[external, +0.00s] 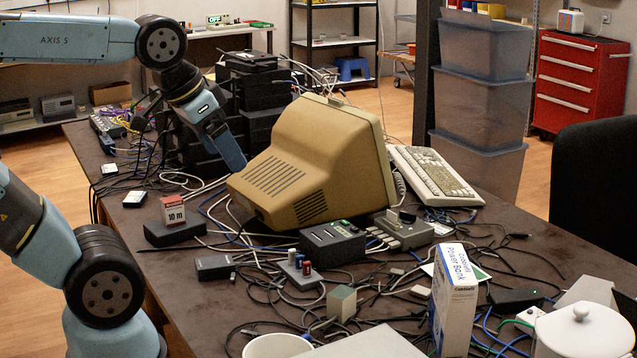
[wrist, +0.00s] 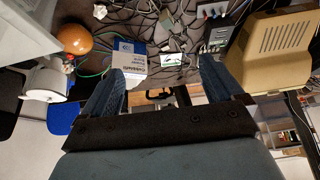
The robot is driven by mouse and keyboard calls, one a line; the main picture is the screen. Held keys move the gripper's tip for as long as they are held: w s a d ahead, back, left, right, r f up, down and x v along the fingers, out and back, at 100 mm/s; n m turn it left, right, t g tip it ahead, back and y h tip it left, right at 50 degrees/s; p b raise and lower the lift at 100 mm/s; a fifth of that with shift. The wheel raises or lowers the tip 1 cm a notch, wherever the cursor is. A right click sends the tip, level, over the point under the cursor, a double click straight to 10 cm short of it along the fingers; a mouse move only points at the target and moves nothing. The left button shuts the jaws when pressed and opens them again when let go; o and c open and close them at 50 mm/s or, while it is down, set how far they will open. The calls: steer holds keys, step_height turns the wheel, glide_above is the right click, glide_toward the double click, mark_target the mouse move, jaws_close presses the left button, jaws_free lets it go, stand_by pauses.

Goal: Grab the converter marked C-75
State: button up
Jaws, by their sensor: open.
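No label reading C-75 is legible in either view, so I cannot tell which unit is the converter. Small boxes on the table include a dark box (external: 215,267) at the front left, a black box with ports (external: 333,244) before the beige monitor, a grey port box (external: 404,232) beside it, and small units (external: 134,199) at the left edge. My gripper (external: 236,158) is above the table, left of the monitor. In the wrist view my gripper (wrist: 161,85) has its fingers wide apart and holds nothing. A small white-faced device (wrist: 172,59) shows beyond the fingers.
The beige monitor (external: 305,165) fills the table's middle. A stack of black boxes (external: 262,115) stands behind my gripper. Loose cables cover much of the table (external: 185,285). A tall power bank box (external: 454,300), a keyboard (external: 435,175) and a white teapot-like object (external: 585,332) are at right.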

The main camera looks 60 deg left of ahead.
steer(key=n+t+h, duration=0.3)
steer(key=n+t, duration=0.5)
steer(key=n, duration=2.6)
glide_toward(211, 262)
steer(key=x, duration=0.8)
steer(key=shift+w, duration=0.25)
steer(key=shift+c, duration=0.2)
steer(key=c, duration=1.2)
